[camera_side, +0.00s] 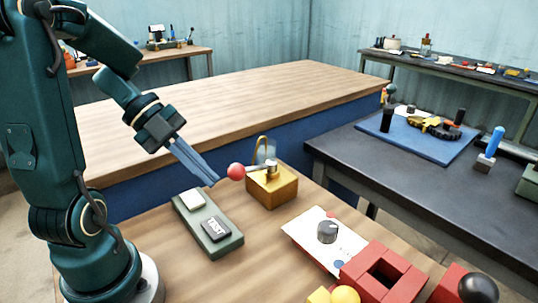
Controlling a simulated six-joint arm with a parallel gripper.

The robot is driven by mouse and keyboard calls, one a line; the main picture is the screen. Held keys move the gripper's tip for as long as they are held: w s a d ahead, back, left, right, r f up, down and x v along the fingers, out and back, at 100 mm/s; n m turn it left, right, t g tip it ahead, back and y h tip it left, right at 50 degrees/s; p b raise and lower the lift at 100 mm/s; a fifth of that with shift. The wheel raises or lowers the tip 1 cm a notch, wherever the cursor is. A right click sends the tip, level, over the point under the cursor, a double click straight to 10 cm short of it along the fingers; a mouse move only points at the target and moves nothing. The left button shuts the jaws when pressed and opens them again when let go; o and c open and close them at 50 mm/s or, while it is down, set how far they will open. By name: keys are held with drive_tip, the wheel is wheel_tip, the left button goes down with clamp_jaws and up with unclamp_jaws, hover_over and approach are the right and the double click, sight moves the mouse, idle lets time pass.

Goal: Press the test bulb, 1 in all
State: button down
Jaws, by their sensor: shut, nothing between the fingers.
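A grey-green block (228,246) lies on the near wooden table. It carries a dark button marked TEST (216,228) at its near end and a pale raised pad (193,200) at its far end. My gripper (214,182) is shut and empty, its fingers pointing down and right. In the picture its tips show above the block, between the pale pad and a red ball knob (236,171). I cannot tell the exact height or whether the tips touch the knob. No part is plainly recognisable as a bulb.
The red knob is on a lever from a brass box (272,190) just right of the block. Bare wood lies between the block and the dial plate.

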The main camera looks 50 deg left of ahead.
sight(210, 224)
drive_tip(key=shift+a+f+n, duration=0.15)
drive_tip(key=shift+a+n, duration=0.15)
drive_tip(key=shift+a, duration=0.05)
drive_tip(key=shift+f, duration=4.4)
drive_tip(key=shift+f, duration=0.1)
drive_tip(key=shift+f, duration=0.3)
drive_tip(key=shift+f, duration=0.4)
drive_tip(key=shift+r, duration=0.85)
